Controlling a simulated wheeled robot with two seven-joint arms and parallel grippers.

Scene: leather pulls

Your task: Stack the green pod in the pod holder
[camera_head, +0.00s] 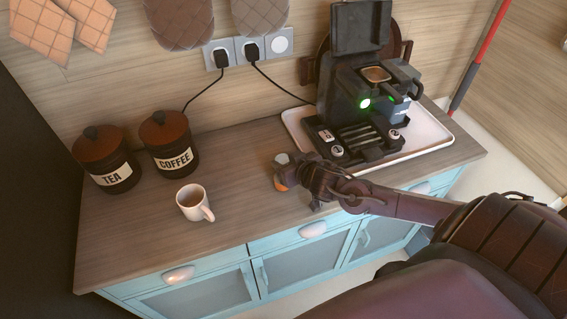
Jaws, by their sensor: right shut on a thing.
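My right gripper (284,176) reaches in from the right, low over the front part of the wooden counter, left of the coffee machine. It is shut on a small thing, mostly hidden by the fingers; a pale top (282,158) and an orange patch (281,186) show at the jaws. I cannot tell whether this is a pod, and I see no green on it. I cannot make out a green pod or a pod holder anywhere for certain. My left gripper is not in view.
A black coffee machine (345,98) with a green light stands on a white tray (432,140) at the right. A white mug (194,203) stands on the counter (130,240). Tea (105,160) and coffee (169,143) canisters stand at the back left. The counter between mug and gripper is clear.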

